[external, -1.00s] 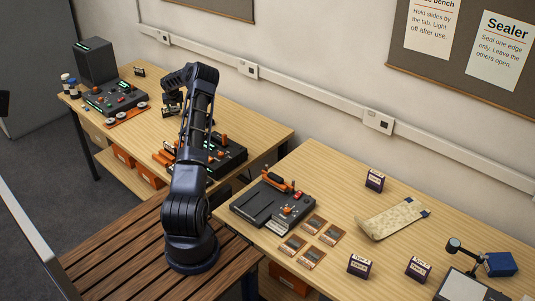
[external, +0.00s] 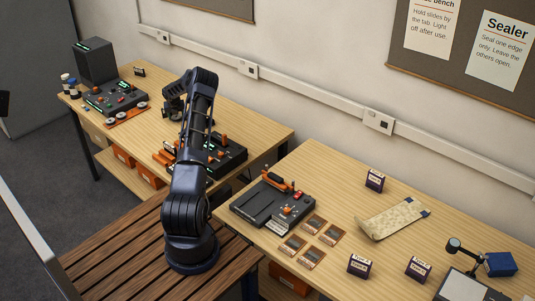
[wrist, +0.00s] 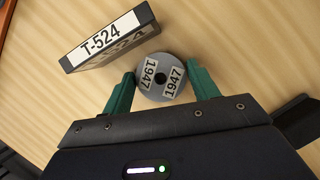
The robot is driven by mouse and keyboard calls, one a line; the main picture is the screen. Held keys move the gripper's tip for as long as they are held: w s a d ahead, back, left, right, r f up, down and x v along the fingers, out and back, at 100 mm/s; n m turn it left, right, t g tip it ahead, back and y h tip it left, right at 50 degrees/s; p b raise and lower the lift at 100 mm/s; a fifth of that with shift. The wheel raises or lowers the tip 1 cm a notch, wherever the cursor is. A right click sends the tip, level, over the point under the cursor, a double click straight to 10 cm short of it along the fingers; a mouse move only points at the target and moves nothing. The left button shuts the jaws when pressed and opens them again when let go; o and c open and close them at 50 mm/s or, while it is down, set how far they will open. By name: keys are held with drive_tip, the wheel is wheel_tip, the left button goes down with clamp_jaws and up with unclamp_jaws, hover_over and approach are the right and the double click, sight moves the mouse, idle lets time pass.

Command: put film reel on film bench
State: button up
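The green fingers of my gripper (wrist: 164,73) are apart, one on each side of the reel. I cannot tell whether they touch it. In the external view my gripper (external: 174,112) is low over the far table, partly behind my arm; the reel cannot be made out there. No bench is clearly labelled as the film bench. A dark machine (external: 110,97) with an orange strip holding pale discs stands at the far left.
A dark box labelled T-524 (wrist: 100,42) lies close to the reel's upper left. Another dark console (external: 222,158) with orange parts stands near my arm. The right table (external: 335,175) holds a slide device (external: 270,205), small boxes and a pale strip.

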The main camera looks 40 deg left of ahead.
drive_tip(key=shift+o, duration=1.1)
drive_tip(key=shift+r, duration=0.2)
drive_tip(key=v, duration=1.2)
